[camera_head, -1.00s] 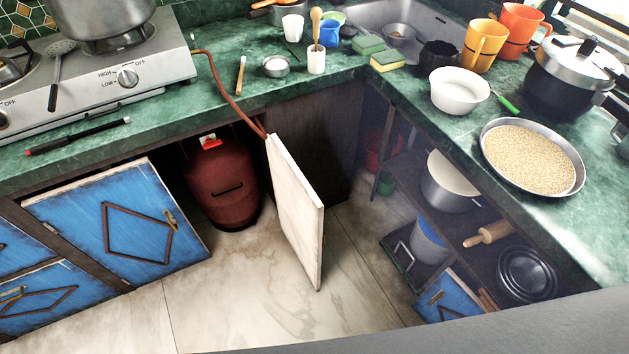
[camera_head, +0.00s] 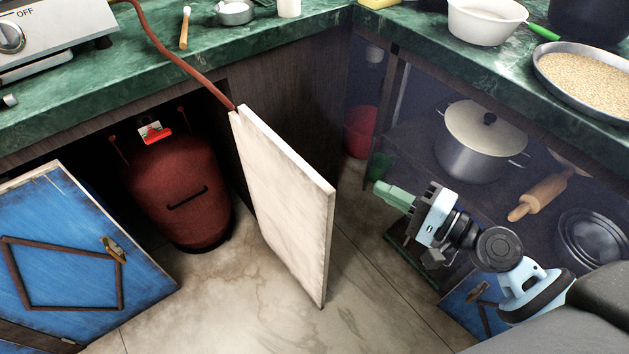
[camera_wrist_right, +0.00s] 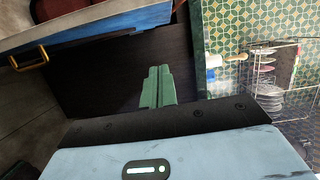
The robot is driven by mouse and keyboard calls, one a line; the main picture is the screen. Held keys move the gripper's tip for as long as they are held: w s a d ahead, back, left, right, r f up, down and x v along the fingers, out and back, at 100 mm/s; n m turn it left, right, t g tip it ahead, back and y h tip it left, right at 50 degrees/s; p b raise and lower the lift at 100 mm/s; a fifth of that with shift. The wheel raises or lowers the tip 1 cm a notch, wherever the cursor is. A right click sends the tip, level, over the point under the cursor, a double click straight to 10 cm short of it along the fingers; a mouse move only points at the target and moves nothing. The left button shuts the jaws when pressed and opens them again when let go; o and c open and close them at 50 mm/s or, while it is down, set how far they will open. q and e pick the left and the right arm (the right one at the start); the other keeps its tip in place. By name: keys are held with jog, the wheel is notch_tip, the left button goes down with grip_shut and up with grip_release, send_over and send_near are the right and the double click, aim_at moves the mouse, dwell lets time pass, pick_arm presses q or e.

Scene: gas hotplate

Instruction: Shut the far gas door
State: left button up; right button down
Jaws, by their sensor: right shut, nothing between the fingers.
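The far gas door (camera_head: 285,205) stands open in the middle of the head view. Its pale inner face and top edge show. The red gas cylinder (camera_head: 182,195) stands in the dark opening to its left. My right gripper (camera_head: 382,193) is right of the door, apart from it, with green fingers shut and empty. The same fingers (camera_wrist_right: 157,85) are together in the right wrist view. A blue panel (camera_wrist_right: 110,27) with a brass handle (camera_wrist_right: 42,57) shows there too; I cannot tell which door it is. My left gripper is not in view.
The blue near door (camera_head: 75,250) stands open at the left. A red hose (camera_head: 180,60) runs from the counter down behind the far door's top. A shelf with a lidded pot (camera_head: 470,150) and rolling pin (camera_head: 540,197) is by my right arm. The floor (camera_head: 260,310) is clear.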

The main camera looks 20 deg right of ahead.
jog(key=shift+w+r, duration=0.25)
jog(key=shift+r, duration=0.05)
jog(key=w+a+p, duration=0.3)
jog(key=w+a, duration=0.3)
jog(key=a, duration=0.3)
jog(key=shift+w+a+p, duration=0.25)
jog(key=shift+a+p, duration=0.05)
jog(key=shift+p, duration=0.1)
